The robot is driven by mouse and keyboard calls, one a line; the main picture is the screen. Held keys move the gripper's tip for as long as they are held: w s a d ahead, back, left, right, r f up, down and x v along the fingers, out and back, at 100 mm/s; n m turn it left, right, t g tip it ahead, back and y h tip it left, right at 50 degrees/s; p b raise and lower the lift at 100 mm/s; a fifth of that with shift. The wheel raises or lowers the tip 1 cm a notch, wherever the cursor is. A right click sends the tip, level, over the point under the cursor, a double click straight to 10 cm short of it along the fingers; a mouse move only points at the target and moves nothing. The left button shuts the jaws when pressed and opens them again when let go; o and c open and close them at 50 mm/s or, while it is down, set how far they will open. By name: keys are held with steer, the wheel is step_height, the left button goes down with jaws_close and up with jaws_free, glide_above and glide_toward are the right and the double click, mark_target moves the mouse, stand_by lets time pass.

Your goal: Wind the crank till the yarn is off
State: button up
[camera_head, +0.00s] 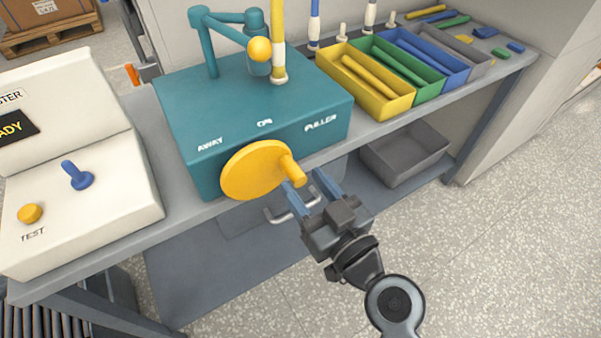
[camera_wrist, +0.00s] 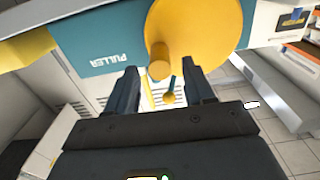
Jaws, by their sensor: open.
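The yellow crank disc (camera_head: 251,171) is on the front face of the teal puller box (camera_head: 243,125), with a yellow peg handle (camera_head: 293,171) sticking out at its right side. My gripper (camera_head: 308,187) is open just below and in front of the peg, with nothing between its fingers. In the wrist view the peg (camera_wrist: 159,62) shows ahead of the open fingers (camera_wrist: 157,80), and the disc (camera_wrist: 190,30) lies behind it. Yellow yarn on a bobbin (camera_head: 278,45) stands upright on the box top, beside a teal arm with a yellow ball (camera_head: 259,49).
A cream tester (camera_head: 95,220) with blue and yellow knobs stands at left. Yellow, green and blue trays (camera_head: 385,108) holding rods are at right on the grey bench. A grey bin (camera_head: 405,155) sits on the lower shelf. A drawer handle is below the crank.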

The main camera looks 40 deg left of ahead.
steer(key=shift+x, duration=1.2)
jaws_close()
